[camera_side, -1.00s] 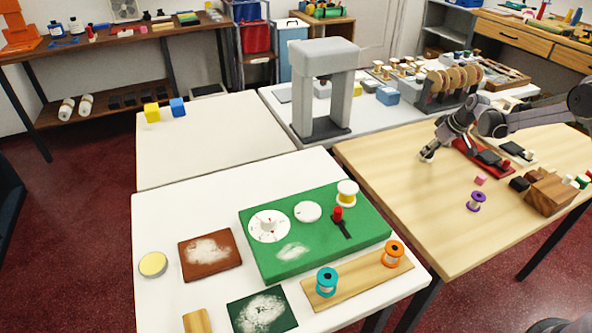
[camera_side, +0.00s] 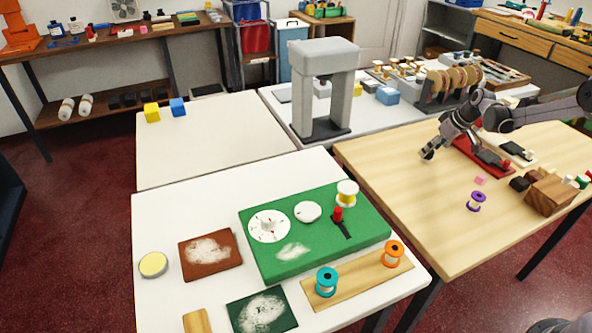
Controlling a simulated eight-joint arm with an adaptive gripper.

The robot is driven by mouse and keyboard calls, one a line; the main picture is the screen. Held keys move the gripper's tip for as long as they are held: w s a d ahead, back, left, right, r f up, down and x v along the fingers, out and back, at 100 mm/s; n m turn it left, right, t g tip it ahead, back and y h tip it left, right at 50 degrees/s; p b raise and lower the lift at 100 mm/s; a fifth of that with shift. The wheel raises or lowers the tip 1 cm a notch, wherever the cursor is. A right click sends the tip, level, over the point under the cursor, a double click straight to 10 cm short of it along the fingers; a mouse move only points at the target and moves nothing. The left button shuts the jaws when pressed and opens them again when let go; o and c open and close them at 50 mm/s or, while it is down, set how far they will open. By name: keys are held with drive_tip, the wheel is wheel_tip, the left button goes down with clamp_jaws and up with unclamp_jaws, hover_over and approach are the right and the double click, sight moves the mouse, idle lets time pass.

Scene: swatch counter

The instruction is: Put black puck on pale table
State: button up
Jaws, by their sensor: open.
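My gripper (camera_side: 428,154) is open and low over the light wood table (camera_side: 400,185), left of a red board (camera_side: 465,146). I see nothing held in it, though its fingers are small in the picture. I cannot make out a clear black puck. A dark flat piece (camera_side: 488,157) lies on the red board, partly behind my arm, and a small dark block (camera_side: 519,183) sits right of my gripper. The pale white tables (camera_side: 215,150) are to the left; I cannot tell which table is meant.
A purple spool (camera_side: 476,201) and a pink block (camera_side: 480,180) stand in front of my gripper. A wooden block (camera_side: 549,195) is at the right. A grey arch-shaped machine (camera_side: 304,90) stands behind left. The light wood table's left front is clear.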

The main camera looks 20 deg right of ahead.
drive_tip(key=a+v, duration=0.1)
drive_tip(key=v, duration=0.9)
drive_tip(key=s+a+r, duration=0.5)
drive_tip(key=a+r, duration=0.2)
drive_tip(key=a, duration=0.2)
drive_tip(key=s+a+m+t, duration=0.1)
drive_tip(key=s+a, duration=0.6)
drive_tip(key=s, duration=0.3)
drive_tip(key=s+a+m+t+h, duration=0.1)
drive_tip(key=s+a, duration=0.7)
drive_tip(key=s, duration=0.2)
drive_tip(key=shift+s+f, duration=0.25)
drive_tip(key=shift+f, duration=0.05)
